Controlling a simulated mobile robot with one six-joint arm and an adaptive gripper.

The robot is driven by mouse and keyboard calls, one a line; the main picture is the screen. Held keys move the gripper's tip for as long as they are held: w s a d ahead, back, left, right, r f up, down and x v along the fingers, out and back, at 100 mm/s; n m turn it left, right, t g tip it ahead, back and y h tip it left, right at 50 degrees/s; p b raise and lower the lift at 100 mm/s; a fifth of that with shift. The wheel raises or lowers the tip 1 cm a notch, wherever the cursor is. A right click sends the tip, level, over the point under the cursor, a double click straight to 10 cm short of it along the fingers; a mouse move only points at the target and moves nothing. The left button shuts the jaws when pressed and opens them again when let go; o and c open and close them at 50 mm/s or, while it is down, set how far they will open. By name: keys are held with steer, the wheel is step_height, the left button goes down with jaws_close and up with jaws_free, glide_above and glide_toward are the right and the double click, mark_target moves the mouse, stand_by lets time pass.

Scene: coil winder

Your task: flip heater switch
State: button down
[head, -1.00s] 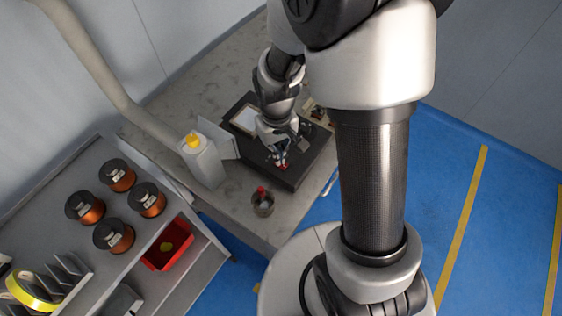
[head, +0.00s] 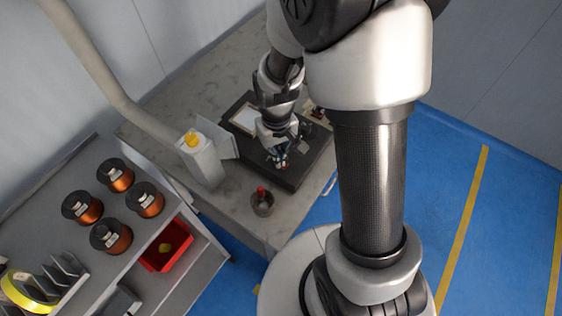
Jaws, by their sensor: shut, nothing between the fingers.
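My gripper (head: 279,162) points down at the front part of a dark flat machine base (head: 292,178) on the grey table. Its fingers are shut with nothing held. A small red part (head: 284,166) shows right at the fingertips, mostly covered by them. I cannot tell whether this is the heater switch, whether the fingers touch it, or which way it is set.
A small dark pot (head: 262,205) with a red-topped item stands in front of the machine on the grey table (head: 232,218). A shelf unit holds copper wire spools (head: 116,175) and a red bin (head: 165,246).

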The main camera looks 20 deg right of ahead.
steer(key=shift+f, duration=0.2)
steer(key=shift+r+p, duration=2.8)
steer(key=shift+r, duration=0.7)
steer(key=s+r+t, duration=0.1)
steer(key=s+r, duration=0.2)
steer(key=r, duration=0.5)
steer(key=s+r+t, duration=0.2)
steer(key=s+r, duration=0.1)
steer(key=r, duration=0.5)
steer(key=s+r+m+t, duration=0.1)
steer(key=s+r, duration=0.5)
steer(key=s, duration=0.3)
steer(key=shift+r+t, duration=0.25)
steer(key=shift+t, duration=0.05)
steer(key=shift+d, duration=0.15)
